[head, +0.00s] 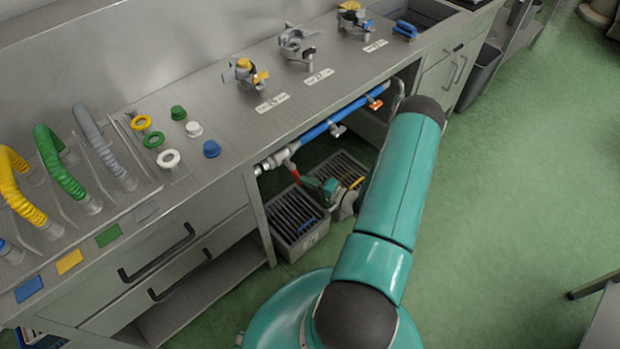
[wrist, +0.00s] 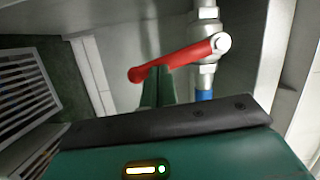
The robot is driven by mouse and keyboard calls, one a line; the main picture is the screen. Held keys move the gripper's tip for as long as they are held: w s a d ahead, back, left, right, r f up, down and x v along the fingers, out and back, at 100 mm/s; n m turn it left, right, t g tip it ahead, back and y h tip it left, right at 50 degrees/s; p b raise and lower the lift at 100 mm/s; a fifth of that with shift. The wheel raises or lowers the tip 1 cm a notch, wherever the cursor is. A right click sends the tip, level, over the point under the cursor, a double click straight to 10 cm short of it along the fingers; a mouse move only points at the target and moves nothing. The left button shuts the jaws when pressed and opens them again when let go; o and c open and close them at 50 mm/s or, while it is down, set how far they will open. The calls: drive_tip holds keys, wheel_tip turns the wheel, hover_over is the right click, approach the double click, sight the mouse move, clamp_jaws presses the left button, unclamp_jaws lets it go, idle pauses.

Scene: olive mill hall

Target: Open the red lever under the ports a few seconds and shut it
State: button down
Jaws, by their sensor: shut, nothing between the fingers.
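The red lever (head: 294,173) sits on a valve of the pipe under the worktop, below the ports (head: 245,72). In the wrist view the red lever (wrist: 178,60) lies across the pipe, slanting down to the left from its pale pivot nut. My gripper (wrist: 158,72) is shut and empty, its fingertips at the lever's lower edge near the free end. I cannot tell whether they touch it. In the head view my gripper (head: 312,183) is small beside the lever's lower end, under the worktop.
A blue pipe (head: 312,133) runs along the bay with orange-red handles (head: 375,104) further right. Grey slatted crates (head: 294,218) stand on the floor below. Drawers (head: 165,262) close off the left side. Open green floor (head: 500,180) lies to the right.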

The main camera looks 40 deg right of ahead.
drive_tip(key=shift+a+f, duration=0.2)
drive_tip(key=shift+a, duration=0.35)
idle(0.4)
drive_tip(key=shift+d, duration=0.1)
idle(0.4)
